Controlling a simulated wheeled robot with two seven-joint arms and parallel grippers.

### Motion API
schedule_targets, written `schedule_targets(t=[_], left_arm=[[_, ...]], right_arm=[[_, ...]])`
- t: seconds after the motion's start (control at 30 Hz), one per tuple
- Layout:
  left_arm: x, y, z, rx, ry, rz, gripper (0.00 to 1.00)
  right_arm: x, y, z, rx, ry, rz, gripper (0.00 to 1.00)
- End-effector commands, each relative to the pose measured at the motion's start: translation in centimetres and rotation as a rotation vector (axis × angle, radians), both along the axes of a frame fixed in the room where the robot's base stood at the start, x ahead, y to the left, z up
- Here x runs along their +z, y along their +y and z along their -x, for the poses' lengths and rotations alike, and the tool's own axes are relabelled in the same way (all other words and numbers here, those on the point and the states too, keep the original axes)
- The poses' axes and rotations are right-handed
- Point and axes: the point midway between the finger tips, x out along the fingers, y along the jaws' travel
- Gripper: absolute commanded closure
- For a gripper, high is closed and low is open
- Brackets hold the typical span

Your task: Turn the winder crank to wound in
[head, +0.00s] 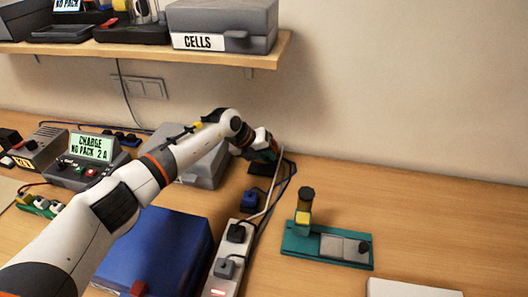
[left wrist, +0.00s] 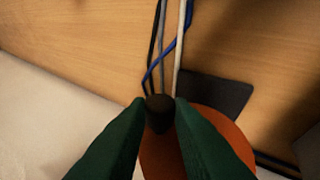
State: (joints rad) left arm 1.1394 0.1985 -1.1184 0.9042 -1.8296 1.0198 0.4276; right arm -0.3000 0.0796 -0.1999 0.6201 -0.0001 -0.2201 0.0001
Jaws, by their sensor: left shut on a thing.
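In the left wrist view, a dark crank knob (left wrist: 158,117) stands between the two green fingertips of my left gripper (left wrist: 160,101), which is shut on it. Under the knob is an orange-red round disc (left wrist: 160,158), partly covered by the fingers. A dark flat plate (left wrist: 218,98) lies beside the disc. In the head view my left gripper (head: 266,154) is at the back of the bench near the wall, and it hides most of the winder. The dark plate (head: 261,169) shows just below it. The crank's angle cannot be told. My right gripper is not in view.
Black, white and blue cables (head: 274,190) run from the winder towards a power strip (head: 220,281). A grey case (head: 207,166) stands beside my wrist, and a blue box (head: 165,240) lies under my forearm. A teal fixture (head: 300,247) stands at right. The back right bench is clear.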

Motion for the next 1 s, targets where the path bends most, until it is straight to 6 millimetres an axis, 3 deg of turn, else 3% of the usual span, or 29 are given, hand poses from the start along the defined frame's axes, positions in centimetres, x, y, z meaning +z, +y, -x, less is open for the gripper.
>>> schedule_targets(t=[0.17,0.5,1.0], left_arm=[[-0.1,-0.4,0.0,-0.003,-0.031,-0.137,1.00],[-0.9,-0.8,0.1,0.000,-0.073,-0.349,1.00],[-1.0,-0.8,0.1,0.001,-0.090,-0.442,1.00]], right_arm=[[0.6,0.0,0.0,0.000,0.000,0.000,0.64],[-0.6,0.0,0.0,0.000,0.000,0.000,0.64],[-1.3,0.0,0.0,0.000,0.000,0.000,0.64]])
